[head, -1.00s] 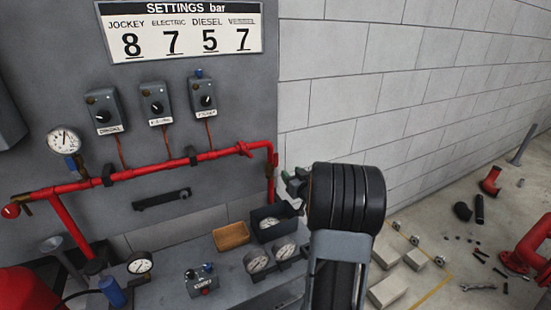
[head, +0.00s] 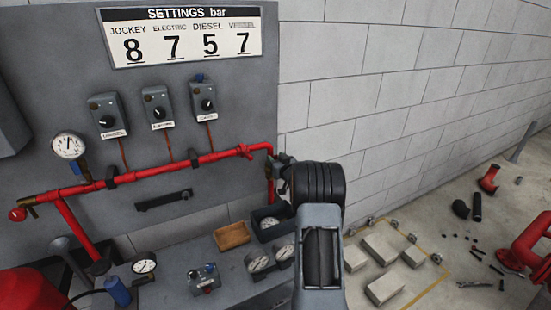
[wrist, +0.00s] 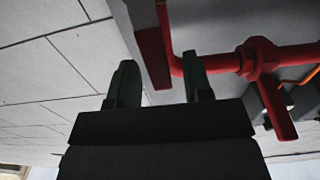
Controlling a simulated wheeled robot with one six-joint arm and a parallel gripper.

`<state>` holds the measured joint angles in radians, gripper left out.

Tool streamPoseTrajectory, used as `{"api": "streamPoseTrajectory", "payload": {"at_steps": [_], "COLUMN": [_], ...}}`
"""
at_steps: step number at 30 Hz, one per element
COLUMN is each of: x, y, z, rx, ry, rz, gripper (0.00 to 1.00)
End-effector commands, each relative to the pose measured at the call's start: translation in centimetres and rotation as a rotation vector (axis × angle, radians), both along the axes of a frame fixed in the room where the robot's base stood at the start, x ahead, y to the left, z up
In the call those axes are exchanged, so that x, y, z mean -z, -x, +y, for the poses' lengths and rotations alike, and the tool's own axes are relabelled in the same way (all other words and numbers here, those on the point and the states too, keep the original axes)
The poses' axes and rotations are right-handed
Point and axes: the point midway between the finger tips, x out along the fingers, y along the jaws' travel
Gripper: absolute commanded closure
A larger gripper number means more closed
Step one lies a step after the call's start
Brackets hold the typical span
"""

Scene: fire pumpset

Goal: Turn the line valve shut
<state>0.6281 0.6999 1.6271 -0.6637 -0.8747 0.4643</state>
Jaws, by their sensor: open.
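The red pipe (head: 205,158) runs across the grey panel and bends down at its right end. A red valve fitting with a handle (head: 244,150) sits on it near the bend. In the wrist view the fitting (wrist: 257,58) is right of my fingers, its red handle (wrist: 279,110) slanting down. A long bar (wrist: 155,50), grey on one face and dark red on another, reaches between the lines of my two green fingers; contact cannot be told. My gripper (wrist: 158,78) is open and empty. In the head view my wrist hides most of it near the pipe's bend.
A pressure gauge (head: 69,146) and several switch boxes (head: 157,106) are on the panel. Below are a bench with a brown tray (head: 232,236) and loose gauges (head: 257,262). The block wall (head: 400,110) is close on the right. Pale blocks (head: 386,288) lie on the floor.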

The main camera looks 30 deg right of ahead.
Motion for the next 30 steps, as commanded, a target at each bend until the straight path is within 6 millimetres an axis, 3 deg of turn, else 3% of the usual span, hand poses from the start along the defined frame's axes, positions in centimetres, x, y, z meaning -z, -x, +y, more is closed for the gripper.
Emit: {"api": "streamPoseTrajectory", "payload": {"at_steps": [12,26,30], "x": [0.01,-0.01,0.0], "y": [-0.51,-0.48,-0.48], "z": [-0.04,-0.05,-0.06], "rx": [0.0,0.0,0.0], "ry": [0.0,0.0,0.0], "rz": [0.0,0.0,0.0], "gripper": [0.55,0.99,1.0]}}
